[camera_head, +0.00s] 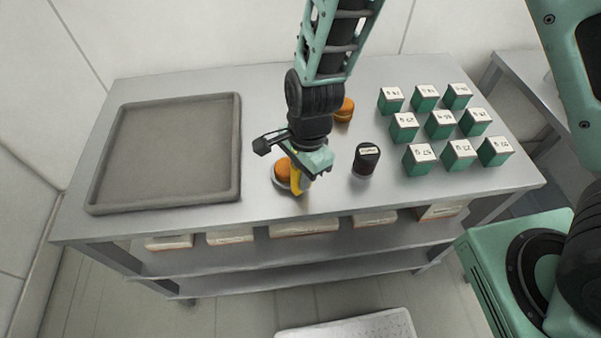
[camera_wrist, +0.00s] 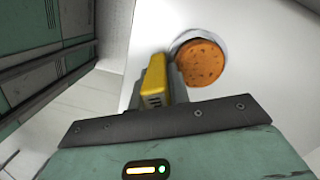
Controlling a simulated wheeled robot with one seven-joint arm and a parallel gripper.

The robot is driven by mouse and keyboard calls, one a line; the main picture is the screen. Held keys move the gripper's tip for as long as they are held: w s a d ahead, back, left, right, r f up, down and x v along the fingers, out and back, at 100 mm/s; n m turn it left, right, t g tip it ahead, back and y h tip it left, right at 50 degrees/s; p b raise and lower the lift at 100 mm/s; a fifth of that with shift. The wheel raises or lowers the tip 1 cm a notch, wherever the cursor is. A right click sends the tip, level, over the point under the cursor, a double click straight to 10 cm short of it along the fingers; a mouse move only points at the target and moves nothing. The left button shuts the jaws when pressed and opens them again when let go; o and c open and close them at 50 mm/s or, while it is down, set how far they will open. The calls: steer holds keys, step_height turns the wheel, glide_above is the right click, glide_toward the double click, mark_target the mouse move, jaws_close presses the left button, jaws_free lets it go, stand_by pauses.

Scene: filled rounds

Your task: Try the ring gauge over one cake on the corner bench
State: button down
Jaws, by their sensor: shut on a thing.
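My gripper (camera_head: 303,175) is low over the front middle of the steel bench (camera_head: 240,222), shut on the yellow handle (camera_head: 299,187) of the ring gauge. The handle (camera_wrist: 154,82) also shows in the wrist view. The gauge's pale ring (camera_head: 276,184) shows around a round orange-brown cake (camera_head: 282,170). In the wrist view the cake (camera_wrist: 199,63) appears inside the ring, right of the handle. I cannot tell whether the ring rests on the bench or is slightly above it. A second orange cake (camera_head: 345,110) stands farther back, partly hidden by my arm.
A dark-lidded jar (camera_head: 366,160) stands just right of my gripper. Several green blocks with white labelled tops (camera_head: 439,124) stand in rows at the right. An empty grey tray (camera_head: 170,150) lies at the left. Labelled boxes (camera_head: 303,227) sit on the shelf below.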

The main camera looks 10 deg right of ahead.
stand_by(0.3)
steer(key=c, duration=0.8)
jaws_free()
steer(key=shift+o, duration=0.2)
steer(key=shift+r, duration=0.15)
steer(key=shift+r+p, duration=3.4)
steer(key=shift+p, duration=0.1)
